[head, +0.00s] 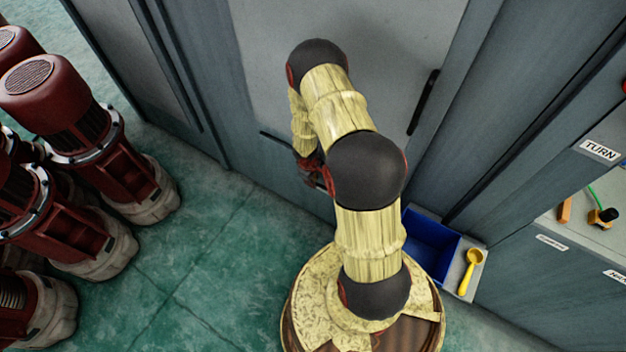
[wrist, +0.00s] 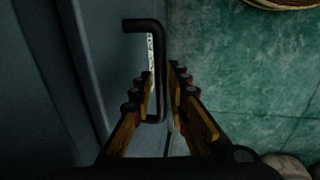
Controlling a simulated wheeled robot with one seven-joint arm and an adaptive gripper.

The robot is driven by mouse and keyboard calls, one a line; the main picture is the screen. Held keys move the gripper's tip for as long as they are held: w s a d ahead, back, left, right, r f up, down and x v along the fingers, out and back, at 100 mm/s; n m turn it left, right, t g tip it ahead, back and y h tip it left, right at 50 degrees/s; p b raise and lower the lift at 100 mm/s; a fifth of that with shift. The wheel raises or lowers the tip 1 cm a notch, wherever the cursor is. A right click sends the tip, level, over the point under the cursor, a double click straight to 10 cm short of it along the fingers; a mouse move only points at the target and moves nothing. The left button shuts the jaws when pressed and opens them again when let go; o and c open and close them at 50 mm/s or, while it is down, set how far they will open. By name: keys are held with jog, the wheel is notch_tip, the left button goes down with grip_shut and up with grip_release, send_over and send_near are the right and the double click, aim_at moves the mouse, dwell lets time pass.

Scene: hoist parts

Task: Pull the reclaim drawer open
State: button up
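The drawer front (head: 245,165) is a grey-blue panel low on the cabinet, with a dark horizontal bar handle (head: 276,138) partly hidden by my arm. It looks closed, flush with the cabinet. In the wrist view the black handle (wrist: 157,45) stands out from the panel (wrist: 90,50), with a small white label (wrist: 151,55) behind it, too small to read. My gripper (wrist: 162,74) has its fingers on both sides of the handle's bar, with a gap visible on the right side. The gripper (head: 308,172) is mostly hidden behind my arm in the head view.
Several red motors (head: 70,120) stand on the green floor (head: 210,250) at left. A blue bin (head: 430,248) and a yellow scoop (head: 470,270) are right of my base. A worktop (head: 590,215) is at far right. A tall door handle (head: 423,102) is above right. Floor left of my base is clear.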

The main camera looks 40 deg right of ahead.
grip_shut()
dwell(0.4)
jog(key=shift+a, duration=0.1)
